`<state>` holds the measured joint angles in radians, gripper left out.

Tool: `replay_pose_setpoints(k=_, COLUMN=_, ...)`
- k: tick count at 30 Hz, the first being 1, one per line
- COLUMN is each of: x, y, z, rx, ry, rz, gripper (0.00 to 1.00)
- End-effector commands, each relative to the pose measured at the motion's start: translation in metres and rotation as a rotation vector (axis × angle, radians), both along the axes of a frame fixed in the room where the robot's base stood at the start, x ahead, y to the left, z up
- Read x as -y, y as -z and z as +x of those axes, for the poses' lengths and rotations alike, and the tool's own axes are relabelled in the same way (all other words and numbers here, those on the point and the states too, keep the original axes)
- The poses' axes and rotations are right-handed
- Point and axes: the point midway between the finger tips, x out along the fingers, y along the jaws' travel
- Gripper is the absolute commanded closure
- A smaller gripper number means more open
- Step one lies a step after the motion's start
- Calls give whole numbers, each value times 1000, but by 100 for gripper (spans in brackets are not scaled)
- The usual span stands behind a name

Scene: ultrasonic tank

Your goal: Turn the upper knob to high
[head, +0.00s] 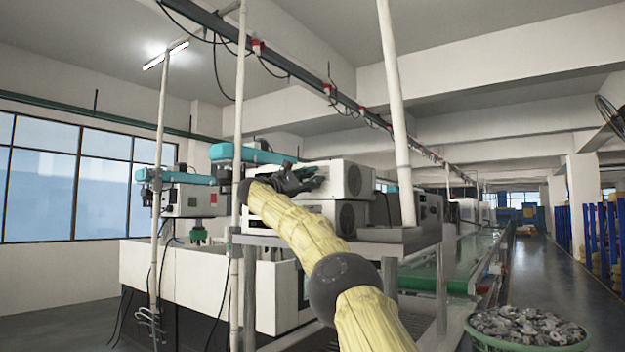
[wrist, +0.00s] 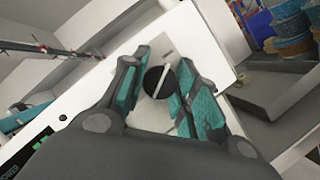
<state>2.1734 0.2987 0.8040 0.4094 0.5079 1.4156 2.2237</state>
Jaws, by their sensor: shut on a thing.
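A round black knob (wrist: 160,82) with a pale pointer bar sits on a white panel (wrist: 205,35) in the wrist view. The bar is tilted slightly from upright in the picture. My gripper (wrist: 163,88) has its teal-padded fingers on either side of the knob and is shut on it. In the head view my gripper (head: 303,180) is at the upper of two stacked white units (head: 348,180). The knob is hidden there by my gripper and arm or by the angle. I cannot read any setting marks around the knob.
A green display (wrist: 42,138) with lettering shows at the lower left in the wrist view. A metal stand (head: 400,236) carries the units, with a pale upright pole (head: 396,110) close by. A green basket of metal parts (head: 525,328) stands at the lower right.

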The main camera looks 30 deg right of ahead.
Motion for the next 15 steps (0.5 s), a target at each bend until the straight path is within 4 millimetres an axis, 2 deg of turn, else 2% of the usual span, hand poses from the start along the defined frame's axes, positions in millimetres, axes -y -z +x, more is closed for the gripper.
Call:
replay_pose_setpoints(k=7, x=0, y=1, z=0, rx=0, ry=-1, rz=1, gripper=95)
replay_pose_setpoints(k=8, x=0, y=1, z=0, rx=0, ry=-1, rz=1, gripper=69)
replay_pose_setpoints(k=9, x=0, y=1, z=0, rx=0, ry=-1, rz=1, gripper=62)
replay_pose_setpoints(k=11, x=0, y=1, z=0, rx=0, ry=0, rz=0, gripper=51)
replay_pose_setpoints(k=15, x=0, y=0, z=0, rx=-1, ry=0, rz=0, gripper=49)
